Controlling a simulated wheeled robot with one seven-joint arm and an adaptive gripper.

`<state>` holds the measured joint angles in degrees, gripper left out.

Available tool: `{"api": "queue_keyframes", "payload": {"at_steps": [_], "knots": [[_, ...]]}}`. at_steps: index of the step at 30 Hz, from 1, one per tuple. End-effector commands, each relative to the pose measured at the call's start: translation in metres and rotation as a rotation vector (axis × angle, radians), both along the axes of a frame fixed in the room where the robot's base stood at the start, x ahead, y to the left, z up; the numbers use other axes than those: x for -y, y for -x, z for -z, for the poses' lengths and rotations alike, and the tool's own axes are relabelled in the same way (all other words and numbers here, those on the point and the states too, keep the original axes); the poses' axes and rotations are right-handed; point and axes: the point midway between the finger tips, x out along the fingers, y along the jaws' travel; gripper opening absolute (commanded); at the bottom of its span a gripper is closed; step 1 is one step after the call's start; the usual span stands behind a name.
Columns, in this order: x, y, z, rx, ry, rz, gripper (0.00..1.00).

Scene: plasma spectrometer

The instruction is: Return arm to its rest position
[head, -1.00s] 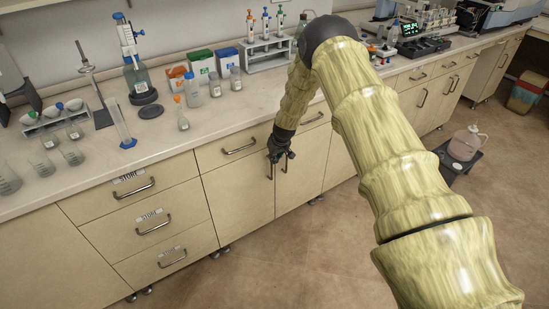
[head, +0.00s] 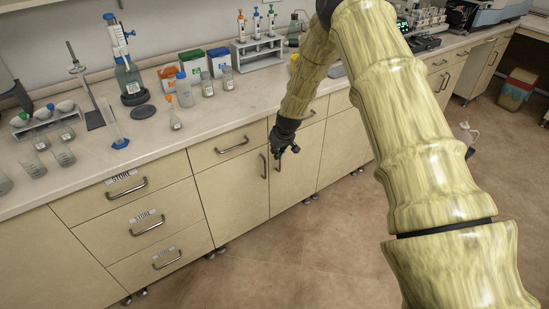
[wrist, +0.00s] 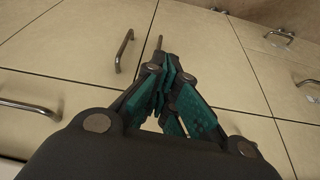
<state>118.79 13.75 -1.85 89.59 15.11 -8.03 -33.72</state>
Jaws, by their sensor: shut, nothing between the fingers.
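My arm (head: 425,130) is covered in a pale yellow-green, wood-like skin. It reaches up from the lower right of the head view, bends at a dark elbow near the top, and hangs down toward the cabinets. My gripper (head: 287,153) points down in front of the cabinet doors, below the counter's front edge. In the wrist view, my gripper (wrist: 168,75) shows dark fingers with teal pads meeting at the tips. It is shut and empty.
The counter (head: 215,115) carries a bottle-top dispenser (head: 127,75), small bottles, a pipette rack (head: 257,55) and glassware. Drawers (head: 130,190) and doors with bar handles (head: 264,165) lie behind my gripper. A floor bottle (head: 466,135) is partly hidden by my arm. The floor in front is clear.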

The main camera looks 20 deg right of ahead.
Motion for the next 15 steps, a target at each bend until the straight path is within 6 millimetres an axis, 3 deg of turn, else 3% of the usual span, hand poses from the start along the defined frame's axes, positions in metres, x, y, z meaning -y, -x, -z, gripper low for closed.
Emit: {"api": "queue_keyframes", "payload": {"at_steps": [6,15], "knots": [[0.001,0.007,-0.019,0.0,0.001,-0.002,0.0],[0.002,0.011,-0.026,-0.001,0.0,-0.001,0.0]]}}
